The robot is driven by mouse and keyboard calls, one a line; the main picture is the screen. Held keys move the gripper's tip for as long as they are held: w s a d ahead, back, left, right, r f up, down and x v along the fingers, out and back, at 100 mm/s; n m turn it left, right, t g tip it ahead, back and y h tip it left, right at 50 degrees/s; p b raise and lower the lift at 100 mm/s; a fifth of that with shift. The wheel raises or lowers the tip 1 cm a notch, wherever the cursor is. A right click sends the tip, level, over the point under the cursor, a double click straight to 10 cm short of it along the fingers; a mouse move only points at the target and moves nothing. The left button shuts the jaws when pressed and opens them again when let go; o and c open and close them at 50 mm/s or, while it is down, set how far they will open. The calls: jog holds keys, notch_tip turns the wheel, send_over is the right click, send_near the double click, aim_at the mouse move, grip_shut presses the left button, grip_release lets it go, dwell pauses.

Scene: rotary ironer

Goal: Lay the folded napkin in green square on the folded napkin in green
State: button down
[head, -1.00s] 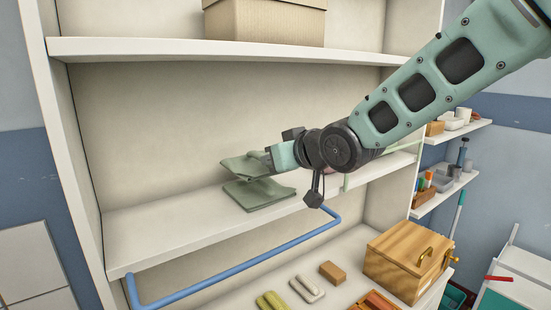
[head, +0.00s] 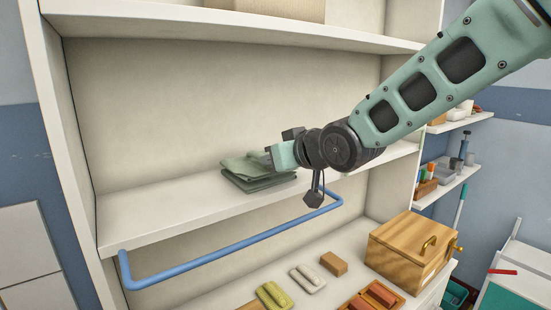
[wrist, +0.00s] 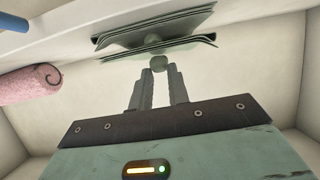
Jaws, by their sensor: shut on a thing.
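My gripper (head: 270,156) is shut on the upper green folded napkin (head: 240,164), holding it level over the shelf. The other green folded napkin (head: 262,185) lies beneath it on the shelf, near the front edge. In the head view the two look nearly stacked, largely overlapping. In the wrist view the fingers (wrist: 158,88) close at a small green knob by the held napkin (wrist: 185,46). The lower napkin (wrist: 160,22) shows beyond it, with a narrow gap and another green knob between them. I cannot tell whether they touch.
The shelf (head: 150,213) is clear to the left of the napkins. A pink roll (wrist: 30,84) lies to one side in the wrist view. A blue rail (head: 230,239) runs below the shelf front. An upper shelf (head: 220,30) holds a box. A wooden box (head: 405,258) stands below right.

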jog(key=shift+f, duration=0.25)
jog(key=c, duration=1.3)
grip_release()
jog(key=shift+o, duration=0.2)
jog(key=shift+s+b, duration=0.1)
jog(key=shift+b, duration=0.2)
jog(key=v, duration=1.7)
jog(key=s+d+f+g+h+b, duration=0.1)
jog(key=s+f+g+h, duration=0.2)
jog(key=f, duration=0.5)
jog(key=s+d+f+g+h+b, duration=0.1)
jog(key=s+f+g, duration=0.1)
jog(key=s+f, duration=0.45)
jog(key=s+d+f+n+g+h+b, duration=0.1)
jog(key=s+d+f+g+h, duration=0.1)
jog(key=s+f+g, duration=0.4)
jog(key=s+f+h, duration=0.1)
jog(key=s+f, duration=0.4)
jog(key=shift+s+b, duration=0.3)
